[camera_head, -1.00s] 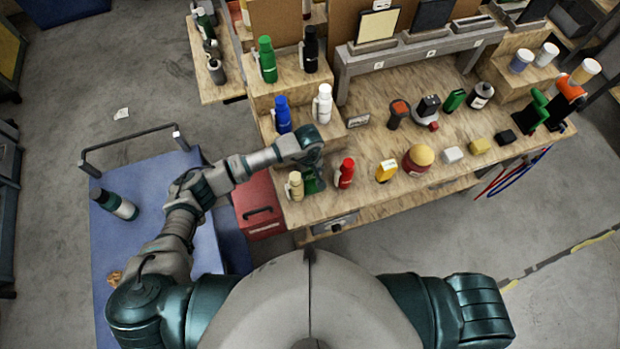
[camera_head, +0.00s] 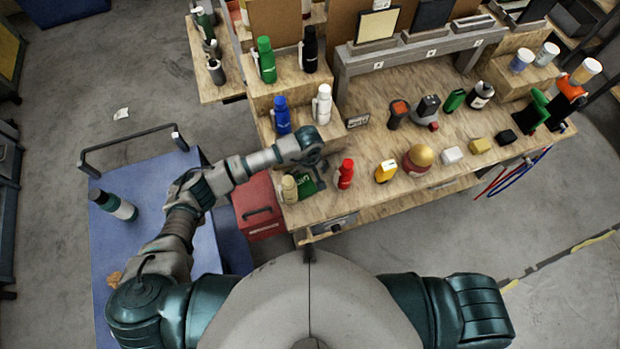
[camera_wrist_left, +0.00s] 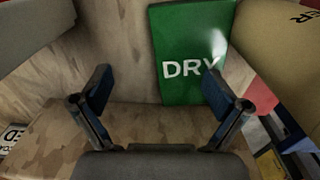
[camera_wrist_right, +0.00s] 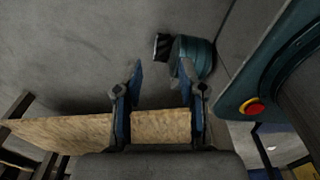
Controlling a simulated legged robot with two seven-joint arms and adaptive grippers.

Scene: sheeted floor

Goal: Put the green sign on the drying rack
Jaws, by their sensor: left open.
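The green sign, lettered "DRY", stands near the middle of the left wrist view (camera_wrist_left: 178,80), partly behind my left gripper's right finger. In the head view the green sign (camera_head: 304,187) is on the bench's near left corner, beside a tan bottle (camera_head: 289,188). My left gripper (camera_wrist_left: 157,88) is open and empty, with the sign beyond its fingers. In the head view the left gripper (camera_head: 321,172) is just above and right of the sign. My right gripper (camera_wrist_right: 160,80) is open and empty. A grey rack (camera_head: 400,52) with upright panels stands at the bench back; I cannot tell whether it is the drying rack.
A red bottle (camera_head: 345,173) stands right of the sign. Blue (camera_head: 282,118) and white (camera_head: 322,104) bottles stand on a wooden step behind. Several tools and blocks fill the bench's right part. A red toolbox (camera_head: 262,222) and blue cart (camera_head: 150,190) are left of the bench.

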